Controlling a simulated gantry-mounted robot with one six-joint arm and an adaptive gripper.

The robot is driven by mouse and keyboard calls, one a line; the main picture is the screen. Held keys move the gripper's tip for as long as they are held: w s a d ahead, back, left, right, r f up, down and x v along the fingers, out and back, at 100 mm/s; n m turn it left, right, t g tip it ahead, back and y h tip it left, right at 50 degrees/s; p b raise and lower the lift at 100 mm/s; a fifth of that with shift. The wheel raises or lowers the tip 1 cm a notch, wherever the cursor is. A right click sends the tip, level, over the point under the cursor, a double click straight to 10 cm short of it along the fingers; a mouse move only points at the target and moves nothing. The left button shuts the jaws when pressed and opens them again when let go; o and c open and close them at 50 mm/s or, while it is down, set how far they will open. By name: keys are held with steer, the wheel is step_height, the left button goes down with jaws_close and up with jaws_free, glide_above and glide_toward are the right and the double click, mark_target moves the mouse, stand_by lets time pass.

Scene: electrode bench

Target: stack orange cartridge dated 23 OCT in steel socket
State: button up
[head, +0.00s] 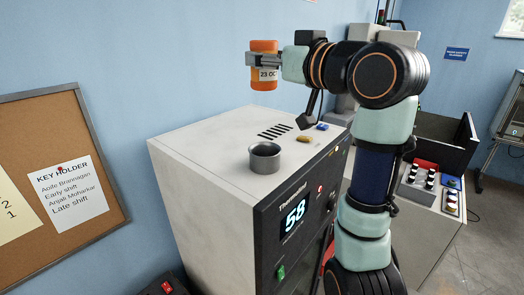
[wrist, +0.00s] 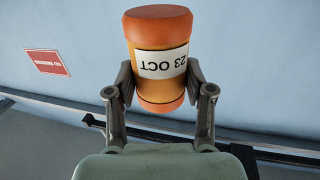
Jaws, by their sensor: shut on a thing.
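The orange cartridge (head: 263,52) has a white label; the label reads 23 OCT, upside down in the wrist view (wrist: 160,65). My gripper (head: 258,61) is shut on it, with one finger on each side of its body in the wrist view (wrist: 160,82). The cartridge is upright in the head view, held well above the grey cabinet. The steel socket (head: 265,160) is a round, open-topped cup on the cabinet top, below the cartridge. I cannot see down to its floor.
The cabinet (head: 210,140) has vent slots, a blue item (head: 322,126) and a small tan item (head: 302,139) on top, right of the socket. Its front display (head: 293,217) reads 58. A tray of several small items (head: 425,183) stands at right. A corkboard (head: 60,160) hangs at left.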

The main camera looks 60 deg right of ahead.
step_height(320, 180, down, 17)
steer(key=shift+f+p, duration=0.2)
steer(key=shift+p, duration=0.25)
steer(key=o, duration=1.3)
steer(key=b+v, duration=0.2)
steer(key=v, duration=1)
steer(key=shift+r, duration=0.1)
